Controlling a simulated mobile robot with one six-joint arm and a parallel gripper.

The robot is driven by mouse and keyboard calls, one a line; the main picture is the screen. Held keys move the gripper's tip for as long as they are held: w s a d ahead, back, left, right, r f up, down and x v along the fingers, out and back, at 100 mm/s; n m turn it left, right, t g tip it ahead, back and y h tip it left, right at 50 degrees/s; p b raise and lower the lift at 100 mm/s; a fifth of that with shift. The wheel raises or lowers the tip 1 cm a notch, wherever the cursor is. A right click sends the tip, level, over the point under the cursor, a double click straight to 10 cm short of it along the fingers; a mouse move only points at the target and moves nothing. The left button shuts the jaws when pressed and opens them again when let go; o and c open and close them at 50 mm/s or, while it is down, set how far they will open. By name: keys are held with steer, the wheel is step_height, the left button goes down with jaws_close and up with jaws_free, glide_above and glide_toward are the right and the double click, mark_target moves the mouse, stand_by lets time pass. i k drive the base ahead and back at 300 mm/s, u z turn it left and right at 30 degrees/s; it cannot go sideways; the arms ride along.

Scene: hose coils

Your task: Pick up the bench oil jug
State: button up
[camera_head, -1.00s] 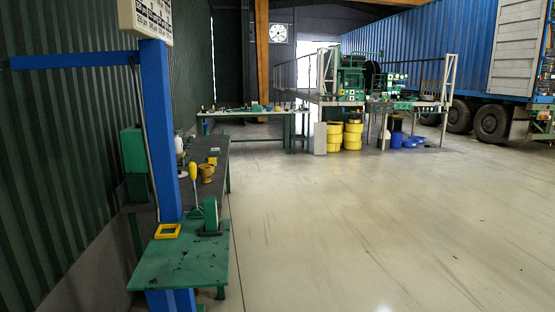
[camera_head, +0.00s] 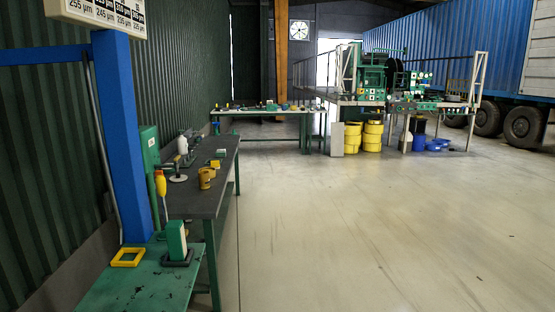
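I cannot tell for sure which thing is the bench oil jug. A small yellow-orange vessel (camera_head: 206,178) stands near the right edge of the long dark-topped bench (camera_head: 205,203) at left. A white bottle-like thing (camera_head: 182,146) stands farther back on the same bench. A yellow-topped tool or bottle (camera_head: 160,184) shows upright beside the blue post. My gripper is not in view.
A green table (camera_head: 140,288) in front holds a yellow square frame (camera_head: 128,257) and a green block on a dark base (camera_head: 176,241). A blue post (camera_head: 122,140) rises behind it. Yellow drums (camera_head: 372,136) stand far off. The floor at right is clear.

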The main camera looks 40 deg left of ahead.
mark_target(204, 176)
steer(key=z, duration=0.05)
steer(key=i, duration=2.25)
steer(key=u, duration=2.9)
steer(key=i, duration=1)
steer(key=z, duration=0.35)
steer(key=i, duration=1.4)
steer(key=z, duration=0.2)
